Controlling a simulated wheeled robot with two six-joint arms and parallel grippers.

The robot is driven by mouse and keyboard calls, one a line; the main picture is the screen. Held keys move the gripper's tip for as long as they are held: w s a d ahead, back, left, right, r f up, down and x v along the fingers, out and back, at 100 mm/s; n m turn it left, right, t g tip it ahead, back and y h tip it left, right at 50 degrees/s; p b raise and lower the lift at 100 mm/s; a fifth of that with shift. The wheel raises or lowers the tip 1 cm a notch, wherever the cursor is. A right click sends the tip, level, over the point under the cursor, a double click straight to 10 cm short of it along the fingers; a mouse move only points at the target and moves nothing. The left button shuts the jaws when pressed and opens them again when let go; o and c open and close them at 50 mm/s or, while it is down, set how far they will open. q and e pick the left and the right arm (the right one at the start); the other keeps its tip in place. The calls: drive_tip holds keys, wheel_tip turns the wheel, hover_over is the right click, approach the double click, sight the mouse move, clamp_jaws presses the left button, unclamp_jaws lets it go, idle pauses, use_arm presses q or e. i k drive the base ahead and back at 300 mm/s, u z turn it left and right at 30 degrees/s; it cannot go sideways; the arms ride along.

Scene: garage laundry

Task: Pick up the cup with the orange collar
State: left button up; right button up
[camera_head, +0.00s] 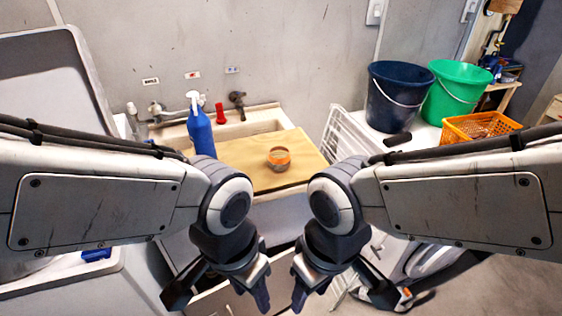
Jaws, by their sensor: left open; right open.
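A small cup with an orange collar (278,159) stands on a light wooden board (243,152) laid over the sink. Only its upper part is orange; the lower part looks greyish. My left gripper (222,302) is open and empty, low in front of the sink and nearer to me than the cup. My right gripper (335,302) is open and empty, also low, to the right of the left one. Neither gripper touches the cup.
A blue spray bottle (201,131) stands left of the cup. A red cup-like object (220,113) sits behind on the sink (262,122). A white rack (345,135) stands to the right, with a dark blue bucket (393,97), green bucket (455,92) and orange basket (476,128) beyond.

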sight(279, 160)
drive_tip(key=z, duration=0.65)
drive_tip(key=k, duration=0.85)
drive_tip(key=z, duration=0.7)
drive_tip(key=k, duration=0.3)
drive_tip(key=z, duration=0.35)
drive_tip(key=i, duration=1.45)
drive_tip(key=u, duration=1.3)
drive_tip(key=i, duration=0.85)
drive_tip(key=u, duration=0.9)
